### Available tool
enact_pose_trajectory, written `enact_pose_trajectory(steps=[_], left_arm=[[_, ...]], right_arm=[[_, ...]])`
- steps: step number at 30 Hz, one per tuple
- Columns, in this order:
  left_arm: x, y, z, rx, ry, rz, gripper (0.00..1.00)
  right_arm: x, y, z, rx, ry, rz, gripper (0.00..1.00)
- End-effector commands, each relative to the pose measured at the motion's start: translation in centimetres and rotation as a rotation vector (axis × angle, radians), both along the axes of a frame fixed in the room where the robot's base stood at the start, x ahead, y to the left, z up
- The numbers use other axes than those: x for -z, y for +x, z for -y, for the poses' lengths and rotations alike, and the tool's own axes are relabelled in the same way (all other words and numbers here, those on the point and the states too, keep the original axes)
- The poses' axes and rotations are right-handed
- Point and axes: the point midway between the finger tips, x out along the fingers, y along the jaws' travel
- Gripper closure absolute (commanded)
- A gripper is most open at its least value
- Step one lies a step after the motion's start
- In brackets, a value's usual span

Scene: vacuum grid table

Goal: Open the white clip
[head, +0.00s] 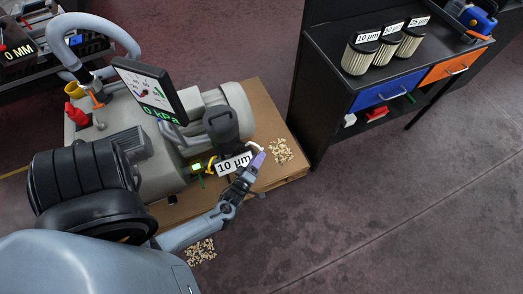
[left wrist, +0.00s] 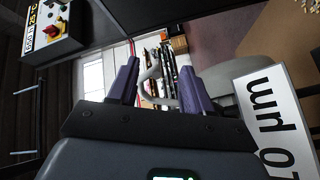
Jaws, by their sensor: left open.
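The white clip (head: 255,146) is a small pale curved piece at the edge of the grey pump, beside the black filter housing (head: 221,124). My left gripper (head: 258,159) is at the clip with its purple fingers open. In the left wrist view the pale bent clip (left wrist: 152,72) shows between the two spread fingers of the left gripper (left wrist: 158,78). I cannot tell whether a finger touches it. A "10 µm" label (head: 234,163) hangs beside the gripper and also shows large in the left wrist view (left wrist: 274,118). My right gripper is not in view.
The pump stands on a wooden pallet (head: 262,105) with loose chips (head: 280,151) on it. A gauge display reading 0 kPa (head: 150,90) rises above the pump. A black cabinet (head: 318,100) carries several labelled filters (head: 359,57). Floor at right is clear.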

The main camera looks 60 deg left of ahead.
Motion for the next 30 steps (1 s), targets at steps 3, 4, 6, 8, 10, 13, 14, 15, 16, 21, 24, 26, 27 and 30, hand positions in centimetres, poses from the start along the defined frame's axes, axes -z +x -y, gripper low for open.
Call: enact_pose_trajectory(steps=[3,4,6,8,10,13,14,15,16,21,24,26,27,30], left_arm=[[-0.1,-1.9,1.1,-0.001,-0.002,-0.003,0.50],[0.0,-2.3,1.3,-0.001,-0.001,-0.004,0.50],[-0.1,-3.1,1.8,-0.001,-0.001,-0.002,0.50],[0.0,-3.8,2.2,-0.002,-0.002,-0.003,0.50],[0.0,-4.3,2.5,-0.002,-0.001,-0.001,0.50],[0.0,-4.8,2.8,-0.001,0.001,-0.001,0.50],[0.0,-4.9,2.9,-0.002,0.000,-0.002,0.50],[0.0,-5.0,2.9,-0.002,0.000,-0.002,0.50],[0.0,-5.0,3.0,-0.002,0.000,-0.002,0.50],[0.0,-5.1,3.0,-0.002,0.000,-0.002,0.50],[0.0,-5.0,3.0,-0.001,0.001,-0.001,0.55],[-0.2,-5.0,2.8,-0.002,-0.001,0.003,0.64],[-0.6,-4.9,2.5,-0.004,-0.005,0.011,0.70],[-2.5,-4.3,0.9,-0.007,-0.031,0.056,0.85]], right_arm=[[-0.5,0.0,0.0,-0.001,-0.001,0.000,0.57],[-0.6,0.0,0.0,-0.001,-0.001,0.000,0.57],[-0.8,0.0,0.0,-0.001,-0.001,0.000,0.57],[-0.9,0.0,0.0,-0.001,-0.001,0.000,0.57],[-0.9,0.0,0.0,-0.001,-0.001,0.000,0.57],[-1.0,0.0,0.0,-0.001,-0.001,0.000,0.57],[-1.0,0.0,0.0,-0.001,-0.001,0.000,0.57],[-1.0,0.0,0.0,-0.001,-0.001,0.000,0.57],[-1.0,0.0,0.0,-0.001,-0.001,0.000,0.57],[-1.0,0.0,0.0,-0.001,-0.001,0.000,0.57],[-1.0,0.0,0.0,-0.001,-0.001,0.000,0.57],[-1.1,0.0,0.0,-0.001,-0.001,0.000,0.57],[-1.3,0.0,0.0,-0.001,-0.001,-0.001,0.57],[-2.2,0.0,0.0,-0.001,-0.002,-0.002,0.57]])
